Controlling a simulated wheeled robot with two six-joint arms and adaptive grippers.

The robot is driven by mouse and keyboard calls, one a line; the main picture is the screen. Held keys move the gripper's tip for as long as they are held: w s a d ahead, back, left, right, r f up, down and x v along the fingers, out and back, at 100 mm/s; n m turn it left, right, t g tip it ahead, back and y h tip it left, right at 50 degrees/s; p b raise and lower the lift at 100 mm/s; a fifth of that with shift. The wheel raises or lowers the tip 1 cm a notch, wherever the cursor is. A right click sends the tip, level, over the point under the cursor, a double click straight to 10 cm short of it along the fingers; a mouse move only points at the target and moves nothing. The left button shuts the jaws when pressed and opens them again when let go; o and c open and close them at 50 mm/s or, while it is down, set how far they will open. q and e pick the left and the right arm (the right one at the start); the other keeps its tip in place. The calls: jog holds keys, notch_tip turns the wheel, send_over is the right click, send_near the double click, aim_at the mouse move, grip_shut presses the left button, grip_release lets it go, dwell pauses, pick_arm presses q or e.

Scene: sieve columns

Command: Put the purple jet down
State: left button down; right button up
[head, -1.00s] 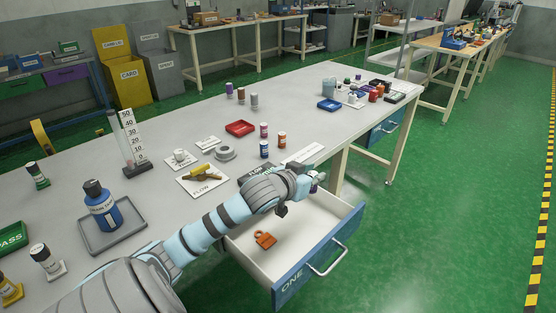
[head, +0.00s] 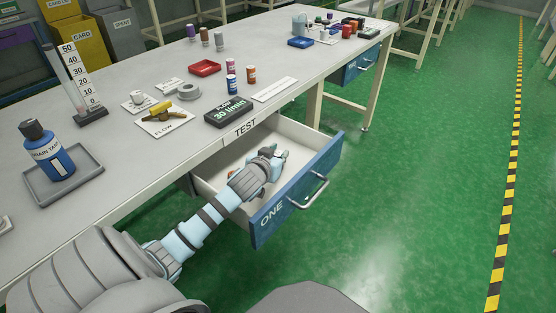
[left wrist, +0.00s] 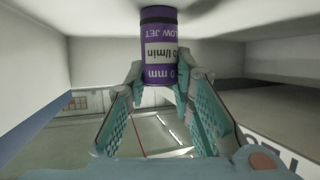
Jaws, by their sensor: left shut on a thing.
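The purple jet (left wrist: 159,50) is a small purple cylinder with a white label band and a dark end. My left gripper (left wrist: 160,82) is shut on it, with one finger on each side, in the left wrist view. In the head view my left gripper (head: 280,157) reaches down inside the open drawer marked ONE (head: 322,160), and the jet cannot be made out there. The jet's dark end is close to a pale surface in the wrist view; I cannot tell whether they touch. My right gripper is not in view.
The drawer hangs open below the grey bench (head: 190,135). A black 30 l/min block (head: 228,111) stands near the bench edge, with a blue-and-white bottle (head: 231,84) and a red-brown one (head: 251,75) behind it. A red tray (head: 204,68) lies farther back.

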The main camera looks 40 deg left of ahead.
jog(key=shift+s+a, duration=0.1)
pick_arm(q)
jog(key=c, duration=1.4)
grip_release()
jog(key=shift+s+d+r+p, duration=0.1)
jog(key=shift+s+r+p, duration=0.15)
jog(key=shift+p, duration=0.1)
jog(key=shift+s+d+r+p, duration=0.2)
jog(key=shift+s+r+p, duration=0.1)
jog(key=shift+s+p, duration=0.25)
jog(key=p+v, duration=0.2)
jog(key=v, duration=0.3)
jog(key=shift+s, duration=0.1)
jog(key=shift+s+d, duration=0.1)
jog(key=shift+s, duration=0.1)
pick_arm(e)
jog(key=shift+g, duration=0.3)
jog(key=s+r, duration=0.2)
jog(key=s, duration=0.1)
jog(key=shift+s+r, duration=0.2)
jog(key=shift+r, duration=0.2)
